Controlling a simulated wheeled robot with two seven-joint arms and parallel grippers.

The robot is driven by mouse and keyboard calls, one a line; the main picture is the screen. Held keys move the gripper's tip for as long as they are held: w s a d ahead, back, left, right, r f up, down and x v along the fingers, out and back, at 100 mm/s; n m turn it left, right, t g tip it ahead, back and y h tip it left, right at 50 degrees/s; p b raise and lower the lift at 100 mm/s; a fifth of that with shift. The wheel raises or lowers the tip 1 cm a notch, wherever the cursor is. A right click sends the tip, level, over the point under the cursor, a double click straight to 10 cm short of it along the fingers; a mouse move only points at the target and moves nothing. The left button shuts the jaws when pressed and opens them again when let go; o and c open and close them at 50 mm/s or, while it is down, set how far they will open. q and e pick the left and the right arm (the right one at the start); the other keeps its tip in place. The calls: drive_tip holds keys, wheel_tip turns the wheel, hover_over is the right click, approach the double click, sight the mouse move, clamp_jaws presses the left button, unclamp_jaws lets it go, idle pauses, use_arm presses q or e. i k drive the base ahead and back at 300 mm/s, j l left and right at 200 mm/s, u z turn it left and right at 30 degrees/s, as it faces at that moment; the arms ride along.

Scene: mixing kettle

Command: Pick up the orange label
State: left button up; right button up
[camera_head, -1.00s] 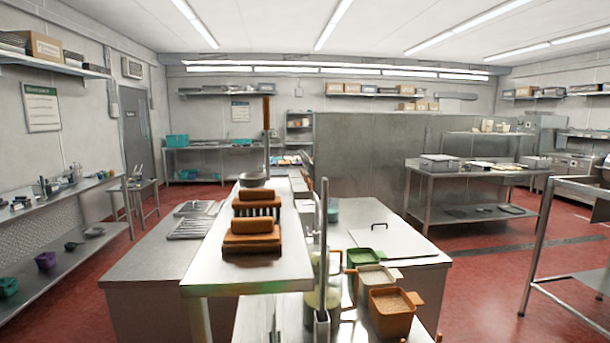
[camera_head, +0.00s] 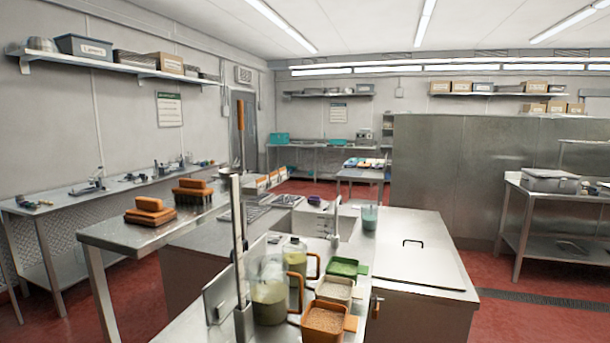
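I cannot make out an orange label for certain. A small far table (camera_head: 358,173) bears several flat coloured items (camera_head: 366,163), too small to identify. A grey bin (camera_head: 84,47) on the upper left wall shelf has a white tag with writing on it. Neither of my grippers is in view.
A steel counter ahead holds two jugs with orange handles (camera_head: 270,293) and several open containers, one with brown grains (camera_head: 325,321). Orange-backed brushes (camera_head: 150,212) lie on a raised steel shelf (camera_head: 112,236) at left. A tall steel partition (camera_head: 450,180) stands at right. Red floor shows at far right.

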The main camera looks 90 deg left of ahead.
sight(282, 170)
drive_tip(key=i+j+u, duration=0.25)
drive_tip(key=i+u, duration=0.15)
drive_tip(key=i+j+u, duration=0.1)
drive_tip(key=i+u, duration=0.65)
drive_tip(key=i+l+u, duration=0.25)
drive_tip(key=i+u, duration=0.35)
drive_tip(key=u, duration=0.25)
drive_tip(key=i+l+u, duration=0.1)
drive_tip(key=u, duration=0.35)
drive_tip(key=i+l+u, duration=0.2)
drive_tip(key=u, duration=0.3)
drive_tip(key=i+l+u, duration=0.2)
drive_tip(key=u, duration=0.25)
drive_tip(key=i+l+u, duration=0.15)
drive_tip(key=u, duration=0.3)
drive_tip(key=i+l+u, duration=0.15)
drive_tip(key=u, duration=0.3)
drive_tip(key=i+l+u, duration=0.1)
drive_tip(key=l+u, duration=0.15)
drive_tip(key=u, duration=0.2)
drive_tip(key=i+l+u, duration=0.1)
drive_tip(key=l+u, duration=0.2)
drive_tip(key=u, duration=0.15)
